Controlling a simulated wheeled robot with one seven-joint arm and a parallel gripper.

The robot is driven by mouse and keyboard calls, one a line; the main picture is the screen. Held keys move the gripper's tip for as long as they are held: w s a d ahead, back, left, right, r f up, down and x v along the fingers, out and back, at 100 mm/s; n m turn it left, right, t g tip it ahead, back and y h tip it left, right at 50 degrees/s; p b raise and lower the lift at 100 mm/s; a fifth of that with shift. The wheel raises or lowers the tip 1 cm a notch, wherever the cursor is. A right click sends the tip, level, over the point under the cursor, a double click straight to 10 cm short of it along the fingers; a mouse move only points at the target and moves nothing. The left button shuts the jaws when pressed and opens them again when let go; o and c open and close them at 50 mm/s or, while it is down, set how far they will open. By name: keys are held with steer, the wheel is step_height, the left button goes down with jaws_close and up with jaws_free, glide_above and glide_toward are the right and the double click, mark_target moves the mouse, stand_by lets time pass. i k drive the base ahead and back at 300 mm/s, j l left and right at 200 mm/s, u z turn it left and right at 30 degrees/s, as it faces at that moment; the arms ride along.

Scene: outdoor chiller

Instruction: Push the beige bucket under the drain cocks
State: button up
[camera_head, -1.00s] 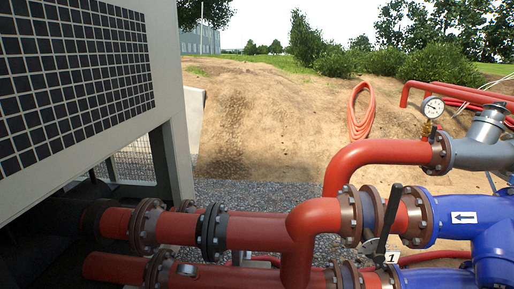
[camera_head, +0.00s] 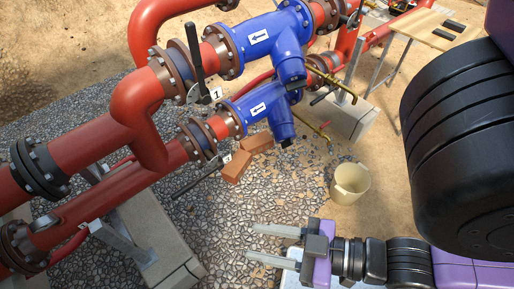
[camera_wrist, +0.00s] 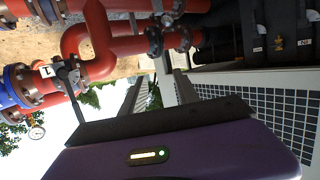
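The beige bucket (camera_head: 350,183) stands upright on the ground in the head view, right of the gravel's edge. Thin brass drain pipes with cocks, an upper one (camera_head: 331,86) and a lower one (camera_head: 318,131), reach right from the blue fittings, up and left of the bucket. The bucket is below and to the right of them in the picture. My gripper (camera_head: 253,242) is at the lower middle, left of and nearer than the bucket, not touching it. Its two pale fingers are spread and empty, pointing left.
Red pipes (camera_head: 95,145) and blue strainers (camera_head: 262,45) cross the upper left. Orange bricks (camera_head: 237,166) lie under the pipes. A concrete block (camera_head: 345,116) stands beyond the bucket, and a wooden table (camera_head: 420,28) at upper right. Sandy ground right of the bucket is open.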

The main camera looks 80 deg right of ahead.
mark_target(350, 181)
steer(key=z, duration=0.45)
steer(key=k+z, duration=0.1)
steer(key=z, duration=0.75)
steer(key=k+z, duration=0.1)
steer(key=z, duration=0.35)
steer(key=l+z, duration=0.1)
steer(key=z, duration=0.35)
steer(key=k+l+z, duration=0.1)
steer(key=z, duration=0.3)
